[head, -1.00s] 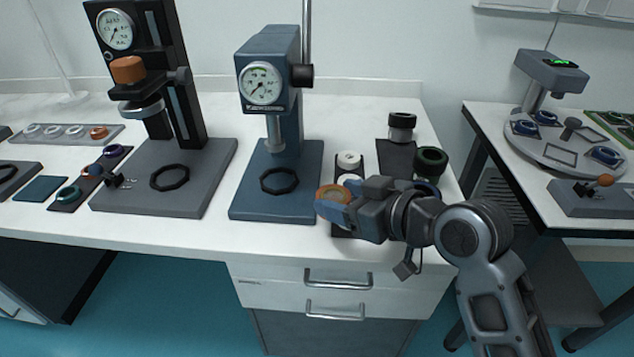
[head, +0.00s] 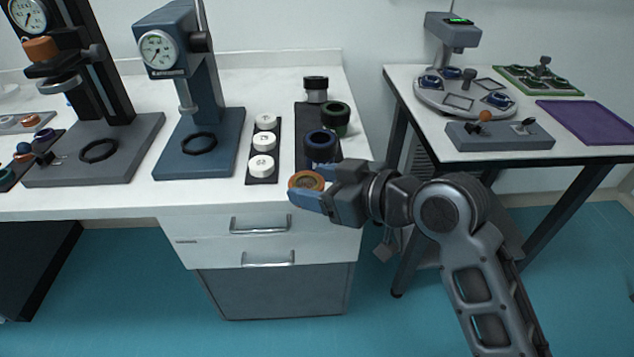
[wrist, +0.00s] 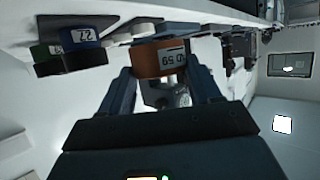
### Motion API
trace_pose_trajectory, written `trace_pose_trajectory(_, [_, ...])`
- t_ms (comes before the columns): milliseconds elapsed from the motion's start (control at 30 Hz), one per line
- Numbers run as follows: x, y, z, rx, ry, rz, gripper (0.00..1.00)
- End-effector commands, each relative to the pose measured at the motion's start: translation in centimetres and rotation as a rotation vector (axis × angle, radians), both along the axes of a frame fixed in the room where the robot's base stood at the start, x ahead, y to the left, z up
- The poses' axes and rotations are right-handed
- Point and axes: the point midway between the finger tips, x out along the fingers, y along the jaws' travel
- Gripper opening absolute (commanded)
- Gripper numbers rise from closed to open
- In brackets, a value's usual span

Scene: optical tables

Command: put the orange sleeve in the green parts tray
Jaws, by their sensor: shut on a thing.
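My gripper (head: 312,193) is shut on the orange sleeve (head: 306,181), a short ring. It holds the sleeve in the air just off the front edge of the white bench. In the wrist view the sleeve (wrist: 160,60) sits between the two fingers and bears a label that seems to read "RD 59". The green parts tray (head: 571,92) lies at the back of the right-hand table, with a dark knobbed piece and several round parts in or on it.
A dark strip with white numbered discs (head: 261,165), a blue ring (head: 321,144) and a green ring (head: 336,117) stand on the white bench (head: 365,150). The right table holds a round turntable (head: 437,100), a lever box (head: 500,136) and a purple mat (head: 590,120). A floor gap separates the tables.

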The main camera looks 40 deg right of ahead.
Motion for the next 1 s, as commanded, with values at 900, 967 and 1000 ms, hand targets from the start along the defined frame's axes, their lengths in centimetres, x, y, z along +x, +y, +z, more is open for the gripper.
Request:
trace_pose_trajectory(900, [1.4, 3.8, -19.4, -0.001, 0.005, -0.167, 0.26])
trace_pose_trajectory(967, [1.5, 4.0, -20.9, 0.000, 0.002, -0.182, 0.26])
trace_pose_trajectory(1000, [1.6, 4.2, -22.0, -0.001, 0.002, -0.191, 0.26])
